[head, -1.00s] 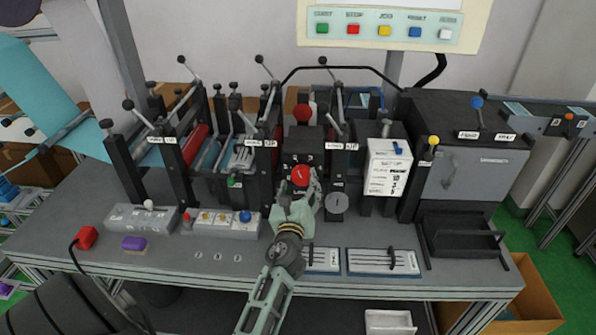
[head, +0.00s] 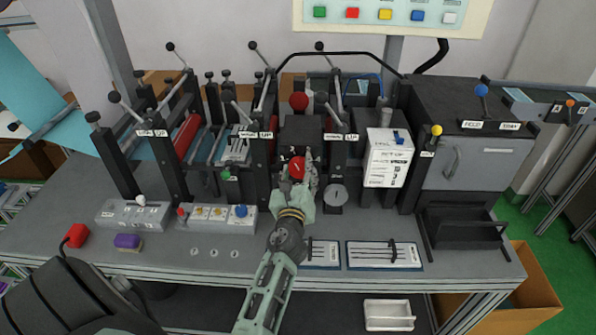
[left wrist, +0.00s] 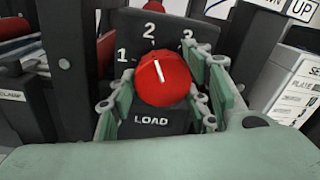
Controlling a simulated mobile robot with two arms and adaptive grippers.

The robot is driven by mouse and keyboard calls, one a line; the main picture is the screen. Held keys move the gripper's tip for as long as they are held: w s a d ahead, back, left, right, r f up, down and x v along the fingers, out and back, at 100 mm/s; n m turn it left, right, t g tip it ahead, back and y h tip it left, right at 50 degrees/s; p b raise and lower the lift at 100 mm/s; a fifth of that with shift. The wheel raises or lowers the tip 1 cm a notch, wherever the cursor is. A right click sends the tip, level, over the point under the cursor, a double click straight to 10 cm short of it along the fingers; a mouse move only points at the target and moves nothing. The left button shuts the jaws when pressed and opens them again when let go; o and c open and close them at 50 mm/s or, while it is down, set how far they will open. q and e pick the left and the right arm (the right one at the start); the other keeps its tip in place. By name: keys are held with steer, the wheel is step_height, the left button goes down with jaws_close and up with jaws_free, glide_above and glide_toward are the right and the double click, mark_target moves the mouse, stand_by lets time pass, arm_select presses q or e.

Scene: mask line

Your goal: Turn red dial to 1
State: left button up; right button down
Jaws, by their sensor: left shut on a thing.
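The red dial (head: 297,167) sits on a dark panel at the middle of the machine line; it also shows in the left wrist view (left wrist: 166,88). Its white pointer line leans slightly left of straight up, toward the 2. The labels 1 (left wrist: 122,55), 2 (left wrist: 149,31) and 3 (left wrist: 188,36) stand above the dial, and LOAD is below it. My left gripper (head: 301,180) is shut on the dial, with green fingers on both sides of it. My right gripper is not in view.
A red ball knob (head: 299,102) stands above the dial panel. A round gauge (head: 336,194) and a white setup card (head: 389,158) are to the right. A control box with small knobs (head: 217,218) is to the left. The bench front has bare grey strips.

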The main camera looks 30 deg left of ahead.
arm_select(q)
steer(key=shift+c, duration=1.2)
steer(key=shift+f+n+b, duration=0.2)
steer(key=shift+n+b, duration=0.8)
steer(key=shift+n, duration=0.6)
steer(key=n+b, duration=0.1)
steer(key=n, duration=0.1)
steer(key=shift+n+y+b, duration=0.3)
steer(key=shift+n+b, duration=1.1)
steer(key=shift+n, duration=1.1)
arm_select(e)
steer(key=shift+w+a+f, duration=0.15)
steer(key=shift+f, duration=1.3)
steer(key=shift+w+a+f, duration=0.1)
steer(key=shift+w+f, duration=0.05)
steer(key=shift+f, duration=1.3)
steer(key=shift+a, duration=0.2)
arm_select(q)
steer(key=o, duration=1.1)
steer(key=shift+a+f, duration=0.1)
